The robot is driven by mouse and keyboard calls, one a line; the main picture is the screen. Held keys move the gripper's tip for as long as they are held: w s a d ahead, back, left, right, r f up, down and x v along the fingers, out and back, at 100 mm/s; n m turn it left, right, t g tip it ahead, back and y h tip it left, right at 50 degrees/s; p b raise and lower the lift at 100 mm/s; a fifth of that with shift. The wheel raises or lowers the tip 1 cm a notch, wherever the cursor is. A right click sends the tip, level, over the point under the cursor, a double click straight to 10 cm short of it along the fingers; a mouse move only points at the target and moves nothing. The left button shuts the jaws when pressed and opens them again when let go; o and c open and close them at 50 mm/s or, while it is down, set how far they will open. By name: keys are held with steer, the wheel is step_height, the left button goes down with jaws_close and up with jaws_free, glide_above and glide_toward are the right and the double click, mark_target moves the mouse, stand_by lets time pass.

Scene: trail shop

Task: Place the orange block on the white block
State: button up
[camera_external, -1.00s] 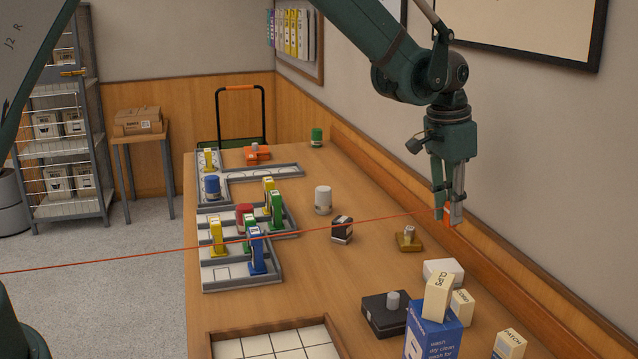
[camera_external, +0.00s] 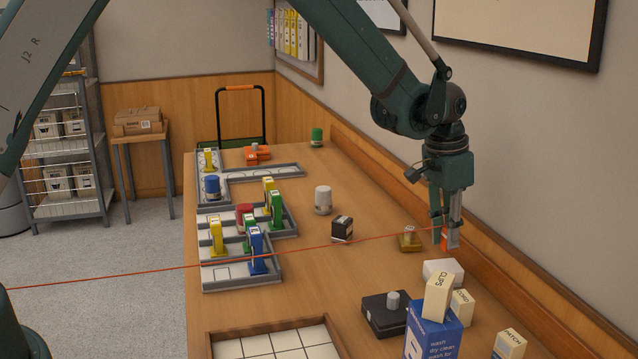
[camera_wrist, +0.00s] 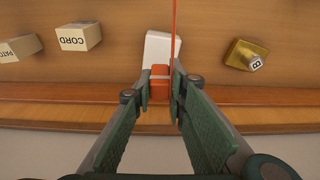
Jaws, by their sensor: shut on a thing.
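My gripper (camera_external: 446,226) is shut on the small orange block (camera_external: 446,240) and holds it in the air, near the wall side of the table. The orange block also shows between my fingertips in the wrist view (camera_wrist: 160,83). The white block (camera_external: 443,271) lies on the table, just below the orange block in the external view. In the wrist view the white block (camera_wrist: 158,48) lies just beyond the orange block, which covers part of its near end. A gap separates the two blocks in the external view.
A box marked CLIPS (camera_external: 437,297) stands on a blue box (camera_external: 433,334) close in front of the white block. A cream CORD box (camera_wrist: 78,36) is left of it in the wrist view, and a brass stamp (camera_wrist: 246,55) is right. A thin red line crosses the view.

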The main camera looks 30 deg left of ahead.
mark_target(447, 250)
steer(key=shift+f, duration=0.1)
steer(key=shift+f, duration=1.9)
steer(key=shift+f+b, duration=0.15)
steer(key=shift+b, duration=0.2)
steer(key=o, duration=0.8)
steer(key=shift+s+a+r+p, duration=0.2)
steer(key=shift+r, duration=1.85)
steer(key=shift+s+a+r+p, duration=0.2)
steer(key=shift+a+r, duration=0.05)
steer(key=shift+r, duration=1.8)
steer(key=shift+s+a+r+p, duration=0.2)
steer(key=shift+r, duration=1.85)
steer(key=shift+a+r, duration=0.1)
